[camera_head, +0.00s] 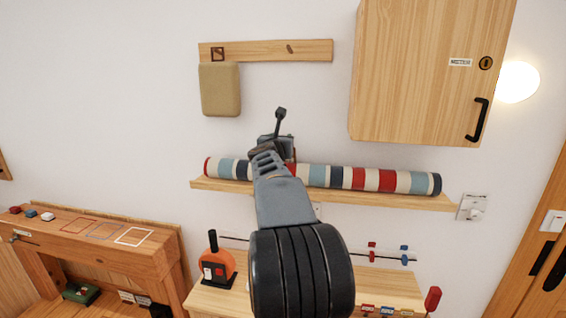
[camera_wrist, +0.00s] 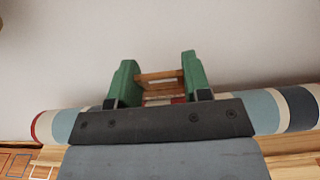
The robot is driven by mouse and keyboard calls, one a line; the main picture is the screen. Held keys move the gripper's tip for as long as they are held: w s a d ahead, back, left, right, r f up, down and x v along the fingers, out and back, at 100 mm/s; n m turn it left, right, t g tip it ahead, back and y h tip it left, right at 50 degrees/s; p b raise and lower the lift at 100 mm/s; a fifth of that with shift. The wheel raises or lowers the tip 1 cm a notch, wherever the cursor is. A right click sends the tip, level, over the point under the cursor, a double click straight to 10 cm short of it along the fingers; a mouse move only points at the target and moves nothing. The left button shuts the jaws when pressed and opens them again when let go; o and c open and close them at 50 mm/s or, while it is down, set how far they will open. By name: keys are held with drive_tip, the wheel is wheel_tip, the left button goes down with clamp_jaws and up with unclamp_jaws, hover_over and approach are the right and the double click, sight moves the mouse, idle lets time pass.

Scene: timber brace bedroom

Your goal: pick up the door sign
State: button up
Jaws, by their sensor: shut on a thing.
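My gripper (camera_head: 277,140) is in front of the striped roll, at the middle of the head view. In the wrist view its two green fingers (camera_wrist: 160,84) stand apart with a small wooden piece (camera_wrist: 160,75) between them, which I take to be the door sign. It spans the gap from finger to finger. Its face and any lettering cannot be made out. A paler, partly red area shows just below it. In the head view my arm and gripper hide the held piece.
A striped roll (camera_head: 345,177) lies on a wall shelf (camera_head: 420,201) close behind my gripper. Above are a wooden rail (camera_head: 265,49) with a tan pad (camera_head: 220,90) below it, and a wooden cabinet (camera_head: 425,75). An orange-and-black item (camera_head: 217,265) stands on the bench below. The wall between rail and cabinet is clear.

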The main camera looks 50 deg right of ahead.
drive_tip(key=c, duration=0.4)
drive_tip(key=shift+r, duration=0.1)
drive_tip(key=shift+c, duration=0.3)
